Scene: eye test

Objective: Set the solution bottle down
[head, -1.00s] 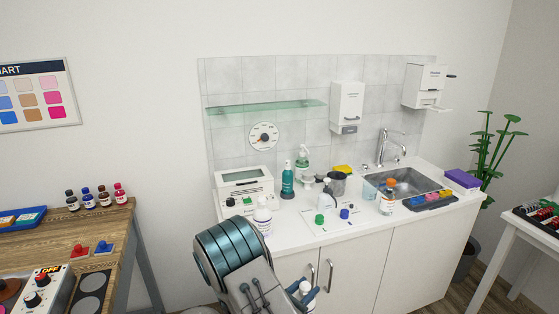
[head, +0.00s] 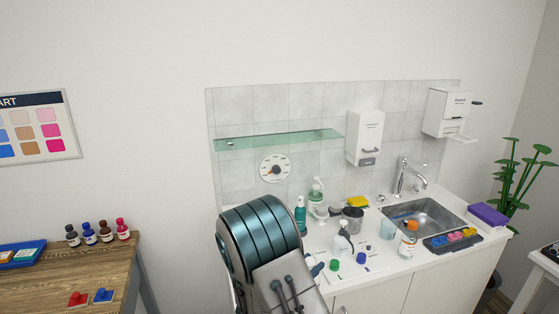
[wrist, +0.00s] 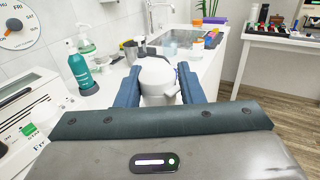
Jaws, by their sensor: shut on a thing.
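My gripper (wrist: 159,72) is shut on a white bottle (wrist: 155,78), seen in the wrist view between its two blue fingers. The bottle looks upright; its base is hidden by my gripper, so I cannot tell whether it touches the counter. In the head view my arm hides the held bottle, and only a bit of blue finger (head: 317,268) shows at the counter's near side. The white counter (head: 393,265) runs to the right of it.
The sink (head: 425,215) lies right. A glass shelf (head: 278,140) hangs above.

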